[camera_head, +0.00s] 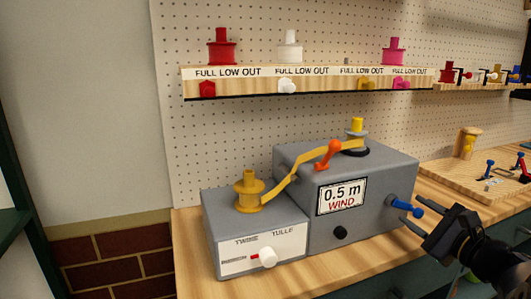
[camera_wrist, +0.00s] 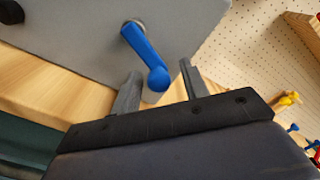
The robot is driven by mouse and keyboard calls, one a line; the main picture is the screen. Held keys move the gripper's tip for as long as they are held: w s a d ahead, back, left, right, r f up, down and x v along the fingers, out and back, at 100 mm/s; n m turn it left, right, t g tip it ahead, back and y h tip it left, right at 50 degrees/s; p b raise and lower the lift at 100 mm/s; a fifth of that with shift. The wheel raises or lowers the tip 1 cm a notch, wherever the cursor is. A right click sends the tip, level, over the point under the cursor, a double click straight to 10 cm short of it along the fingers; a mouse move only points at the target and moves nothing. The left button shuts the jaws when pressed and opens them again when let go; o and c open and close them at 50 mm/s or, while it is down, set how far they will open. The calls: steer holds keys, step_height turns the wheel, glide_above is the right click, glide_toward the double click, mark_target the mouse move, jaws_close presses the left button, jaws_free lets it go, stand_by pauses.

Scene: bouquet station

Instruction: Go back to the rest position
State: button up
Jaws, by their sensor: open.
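My gripper (camera_head: 420,222) is open at the right side of the grey winding machine (camera_head: 375,170). The blue crank handle (camera_head: 408,208) sticks out from that machine's side, close to the fingertips. In the wrist view the blue crank (camera_wrist: 147,55) reaches down to between the two open fingers of my gripper (camera_wrist: 158,85). I cannot tell whether a finger touches it. The machine shows a sign reading "0.5 m WIND". A yellow ribbon (camera_head: 284,193) runs from a yellow spool (camera_head: 249,192) past an orange lever (camera_head: 328,155) to the spindle on top.
A smaller grey box (camera_head: 215,232) with a white knob stands left of the machine. A shelf (camera_head: 305,85) above holds red, white and pink spools. A wooden board (camera_head: 445,176) with small tools lies at the right. A pegboard wall (camera_head: 240,130) stands behind.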

steer(key=shift+x, duration=0.85)
steer(key=shift+d+n+b, duration=0.15)
steer(key=shift+n+b, duration=0.35)
steer(key=shift+d+r+n+b, duration=0.15)
steer(key=shift+r+n+b, duration=0.2)
steer(key=shift+r+n, duration=0.55)
steer(key=shift+s+f, duration=0.15)
steer(key=shift+f, duration=0.05)
